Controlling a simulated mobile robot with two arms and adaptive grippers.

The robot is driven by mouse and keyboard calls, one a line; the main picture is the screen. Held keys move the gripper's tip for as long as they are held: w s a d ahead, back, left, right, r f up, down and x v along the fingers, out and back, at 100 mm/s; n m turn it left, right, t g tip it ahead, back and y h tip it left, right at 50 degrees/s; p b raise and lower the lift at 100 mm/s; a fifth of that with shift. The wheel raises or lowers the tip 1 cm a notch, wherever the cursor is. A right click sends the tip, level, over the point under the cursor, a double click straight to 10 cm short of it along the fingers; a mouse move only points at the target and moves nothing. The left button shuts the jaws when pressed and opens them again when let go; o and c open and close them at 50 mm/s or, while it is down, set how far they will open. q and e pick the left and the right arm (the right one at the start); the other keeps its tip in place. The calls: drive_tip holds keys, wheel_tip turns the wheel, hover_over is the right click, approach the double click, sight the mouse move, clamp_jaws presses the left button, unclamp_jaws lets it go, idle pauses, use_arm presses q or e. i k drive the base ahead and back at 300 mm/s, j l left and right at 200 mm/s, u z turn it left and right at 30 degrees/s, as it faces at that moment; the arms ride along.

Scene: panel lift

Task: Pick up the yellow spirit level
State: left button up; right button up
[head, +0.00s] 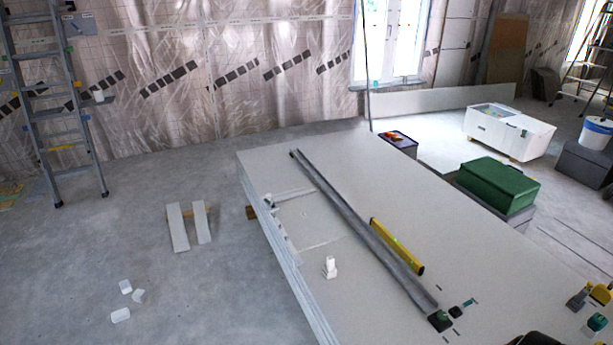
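The yellow spirit level (397,246) lies on the large grey panel stack (340,160), right of a long metal profile (360,225). It runs in nearly the same direction as the profile, with a narrow gap between them. Its yellow side faces me and a small green vial shows along it. Nothing covers it. Neither of my grippers is in view, and nothing is seen touching the level.
A small white object (330,268) stands left of the profile. Small dark tools (441,320) lie at its near end; more tools (597,296) are at the right. A green box (497,183) stands beyond the stack. A ladder (55,110) leans at the left.

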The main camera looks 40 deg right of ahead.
sight(412, 262)
drive_tip(key=i+j, duration=0.1)
drive_tip(key=i, duration=0.45)
drive_tip(key=i+z, duration=0.1)
drive_tip(key=i, duration=0.5)
drive_tip(key=i+j, duration=0.2)
drive_tip(key=i, duration=0.35)
drive_tip(key=l+z, duration=0.05)
